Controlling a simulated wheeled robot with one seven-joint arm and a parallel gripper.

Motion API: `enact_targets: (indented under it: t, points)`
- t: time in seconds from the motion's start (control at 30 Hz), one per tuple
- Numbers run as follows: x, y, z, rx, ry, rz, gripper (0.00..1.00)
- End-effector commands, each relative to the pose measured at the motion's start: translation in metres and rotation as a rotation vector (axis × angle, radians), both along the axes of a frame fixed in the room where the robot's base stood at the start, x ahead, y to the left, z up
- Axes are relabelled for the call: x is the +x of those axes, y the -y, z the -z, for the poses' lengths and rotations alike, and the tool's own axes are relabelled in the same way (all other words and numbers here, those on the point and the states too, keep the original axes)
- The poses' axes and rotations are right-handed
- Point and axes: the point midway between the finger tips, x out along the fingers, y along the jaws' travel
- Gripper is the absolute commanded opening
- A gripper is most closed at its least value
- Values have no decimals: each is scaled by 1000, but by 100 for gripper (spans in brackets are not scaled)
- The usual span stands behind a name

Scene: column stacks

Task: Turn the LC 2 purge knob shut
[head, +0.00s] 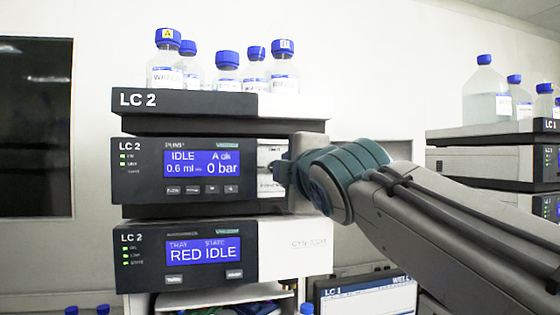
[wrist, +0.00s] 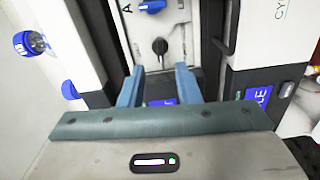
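The LC 2 pump module (head: 150,170) sits mid-stack; its blue display reads IDLE, 0.6 ml and 0 bar. In the wrist view its pale panel carries a small dark knob (wrist: 160,46) with a short pointer and a blue knob (wrist: 151,6) beside a letter A. I cannot read which one is the purge knob. My gripper (wrist: 160,72) is open, its two blue fingers spread. The dark knob lies just beyond the gap between the fingertips, apart from them. In the head view my gripper (head: 280,172) is at the module's right side and hides most of that panel.
Several blue-capped bottles (head: 227,72) stand on top of the LC 2 stack. Another stack (head: 490,135) with bottles stands at right. A blue-capped bottle (wrist: 30,43) shows at left in the wrist view.

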Motion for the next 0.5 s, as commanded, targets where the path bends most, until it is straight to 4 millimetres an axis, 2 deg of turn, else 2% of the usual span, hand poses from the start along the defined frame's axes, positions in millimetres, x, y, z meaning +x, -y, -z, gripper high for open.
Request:
enact_targets:
  t: [0.03,0.2,0.33,0.5]
  points:
    - [12,-3,-2,-2,-4,1,30]
    - [40,-12,-1,0,-3,1,30]
    - [53,-15,-1,1,-3,1,30]
    - [61,-18,0,2,-2,0,30]
